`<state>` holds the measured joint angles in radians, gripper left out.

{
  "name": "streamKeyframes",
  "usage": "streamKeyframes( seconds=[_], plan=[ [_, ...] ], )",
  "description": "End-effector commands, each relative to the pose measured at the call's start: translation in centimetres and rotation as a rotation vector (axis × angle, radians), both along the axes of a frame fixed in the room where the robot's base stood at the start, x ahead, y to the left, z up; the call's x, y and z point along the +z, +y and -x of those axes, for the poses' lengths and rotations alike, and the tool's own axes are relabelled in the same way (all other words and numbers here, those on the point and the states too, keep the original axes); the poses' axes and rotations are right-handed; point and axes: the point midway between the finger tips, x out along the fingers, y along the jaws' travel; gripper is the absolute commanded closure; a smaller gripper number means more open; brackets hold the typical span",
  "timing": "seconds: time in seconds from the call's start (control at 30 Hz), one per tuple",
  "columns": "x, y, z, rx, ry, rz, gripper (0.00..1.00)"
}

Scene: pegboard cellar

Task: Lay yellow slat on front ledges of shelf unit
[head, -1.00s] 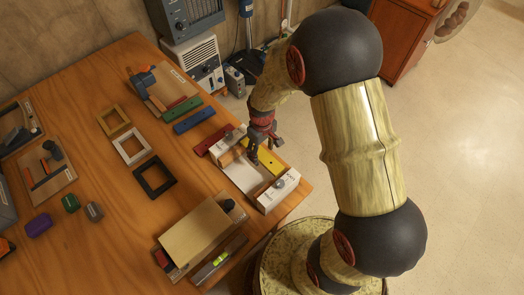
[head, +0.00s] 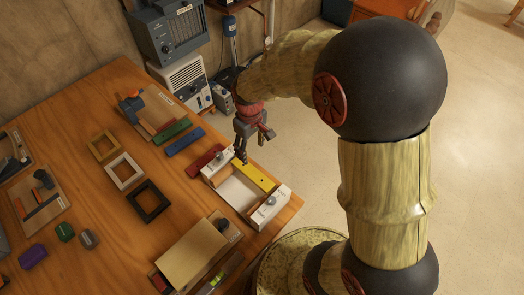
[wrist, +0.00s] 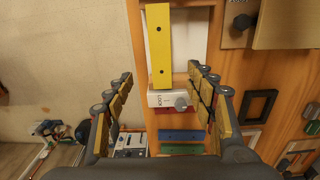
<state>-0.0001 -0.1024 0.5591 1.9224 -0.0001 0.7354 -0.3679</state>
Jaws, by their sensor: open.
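The yellow slat (head: 250,178) lies along one long side of the white shelf unit (head: 238,192), between its two end blocks. In the wrist view the slat (wrist: 159,45) reaches from the top edge down to the white end block (wrist: 175,99) marked LOCK. It looks flat, but I cannot clearly see the ledges under it. My gripper (head: 254,148) is open and empty, above the end block and the slat's far end. In the wrist view its two fingers (wrist: 160,78) are spread wide on either side of the slat's end, apart from it.
Red (head: 205,160), blue (head: 185,141) and green (head: 172,130) slats lie beyond the unit. Black (head: 148,201), white (head: 125,171) and gold (head: 104,146) frames lie to its left. A tan board (head: 193,254) sits in front. The table edge is close on the right.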

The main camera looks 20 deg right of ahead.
Motion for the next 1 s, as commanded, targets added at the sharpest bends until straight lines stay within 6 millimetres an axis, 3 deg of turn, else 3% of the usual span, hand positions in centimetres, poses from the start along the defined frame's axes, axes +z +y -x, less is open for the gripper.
streamKeyframes(
  seconds=[0.2, 0.3, 0.43, 0.6, 0.7, 1.0],
  plan=[
    [10.3, 0.0, 3.5, -0.11, -0.158, -0.011, 0.45],
    [14.5, 0.0, 6.3, -0.17, -0.233, -0.025, 0.45],
    [18.5, 0.0, 10.4, -0.245, -0.327, -0.047, 0.45],
    [21.2, 0.0, 14.7, -0.319, -0.416, -0.076, 0.45],
    [21.7, 0.0, 16.2, -0.345, -0.443, -0.087, 0.45],
    [22.0, 0.0, 17.0, -0.361, -0.459, -0.095, 0.45]
  ],
)
